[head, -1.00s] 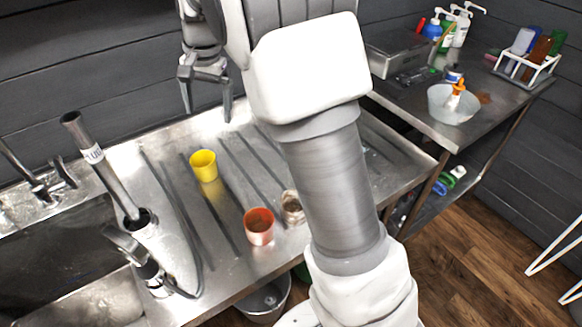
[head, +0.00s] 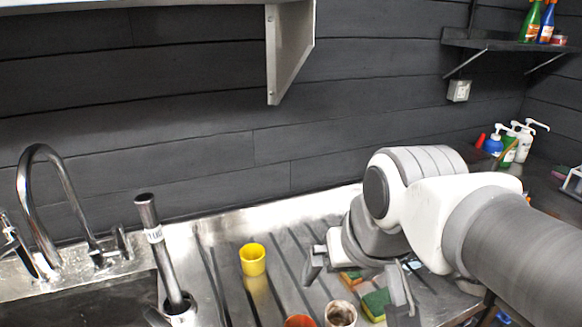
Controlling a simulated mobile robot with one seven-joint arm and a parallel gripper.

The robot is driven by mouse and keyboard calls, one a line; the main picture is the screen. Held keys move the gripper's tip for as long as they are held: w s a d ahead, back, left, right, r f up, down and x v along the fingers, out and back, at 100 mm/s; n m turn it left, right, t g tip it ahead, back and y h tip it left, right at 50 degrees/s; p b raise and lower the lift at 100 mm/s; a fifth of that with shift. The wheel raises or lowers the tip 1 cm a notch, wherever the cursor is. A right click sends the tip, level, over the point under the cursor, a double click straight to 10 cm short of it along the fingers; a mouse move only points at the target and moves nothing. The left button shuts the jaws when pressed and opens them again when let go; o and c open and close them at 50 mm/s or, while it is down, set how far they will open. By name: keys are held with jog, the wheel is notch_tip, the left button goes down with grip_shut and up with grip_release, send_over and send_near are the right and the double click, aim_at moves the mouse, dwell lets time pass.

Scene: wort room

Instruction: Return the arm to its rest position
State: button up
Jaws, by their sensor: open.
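My arm comes in from the right edge of the head view and folds over the right part of the steel draining board. My gripper (head: 356,298) points down with its fingers spread apart, and nothing shows held between them. Two sponges, one of them green and yellow (head: 376,304), lie on the board near and behind the fingers. Part of the board behind my wrist is hidden.
A yellow cup (head: 253,260) stands left of my gripper. An orange cup (head: 299,321) and a pale, stained cup (head: 340,314) are at the bottom edge. A sink (head: 95,300) with a curved tap (head: 60,175) is left. Pump bottles (head: 522,142) stand at right.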

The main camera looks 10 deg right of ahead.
jog(key=shift+s+d+f+n, duration=0.15)
jog(key=shift+s+f, duration=0.15)
jog(key=shift+s, duration=0.3)
jog(key=shift+s+d+f+n, duration=0.15)
jog(key=shift+s+f, duration=0.15)
jog(key=shift+s, duration=0.25)
jog(key=shift+r, duration=0.25)
